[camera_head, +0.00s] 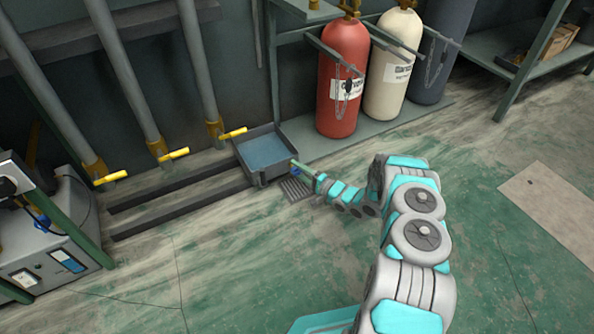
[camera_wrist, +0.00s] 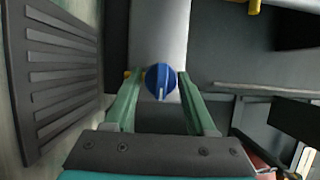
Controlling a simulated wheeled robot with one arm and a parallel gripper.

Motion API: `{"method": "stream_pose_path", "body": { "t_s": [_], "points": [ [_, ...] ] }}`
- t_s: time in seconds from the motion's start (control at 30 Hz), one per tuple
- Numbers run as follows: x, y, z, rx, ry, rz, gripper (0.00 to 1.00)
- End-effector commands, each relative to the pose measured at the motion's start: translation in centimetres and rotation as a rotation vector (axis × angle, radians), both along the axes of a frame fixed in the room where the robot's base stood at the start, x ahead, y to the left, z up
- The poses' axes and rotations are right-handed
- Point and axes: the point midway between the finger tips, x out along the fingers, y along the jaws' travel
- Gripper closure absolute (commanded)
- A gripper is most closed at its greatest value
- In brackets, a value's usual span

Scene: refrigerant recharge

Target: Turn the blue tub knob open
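The blue tub knob (camera_wrist: 161,81) is round with a pale line on its lower face. In the wrist view it sits between the two green fingers of my gripper (camera_wrist: 155,85), with a visible gap on each side. In the head view the blue knob (camera_head: 295,169) shows small at the tub's right front corner, at the tip of my gripper (camera_head: 300,167). The grey tub (camera_head: 262,175) holds blue liquid and stands on the floor by the wall. My gripper is open around the knob; I cannot tell how deep the fingertips reach.
A floor grate (camera_head: 294,190) lies beside the tub and also shows in the wrist view (camera_wrist: 55,80). Red (camera_head: 343,80) and cream (camera_head: 394,65) cylinders stand behind. Pipes with yellow handles (camera_head: 174,154) are at left. The green floor (camera_head: 240,260) in front is clear.

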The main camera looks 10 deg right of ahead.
Motion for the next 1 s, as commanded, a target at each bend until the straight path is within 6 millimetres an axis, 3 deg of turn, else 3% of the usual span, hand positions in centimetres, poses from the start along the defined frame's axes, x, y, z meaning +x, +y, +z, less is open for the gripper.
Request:
{"method": "stream_pose_path", "body": {
  "t_s": [0.13,0.47,1.0],
  "points": [
    [0.0,0.1,0.0,0.0,0.0,0.002,0.26],
    [-0.4,-0.2,0.0,0.0,0.0,0.002,0.26],
    [-5.7,-4.8,-0.1,0.001,0.002,0.001,0.26]
  ]
}}
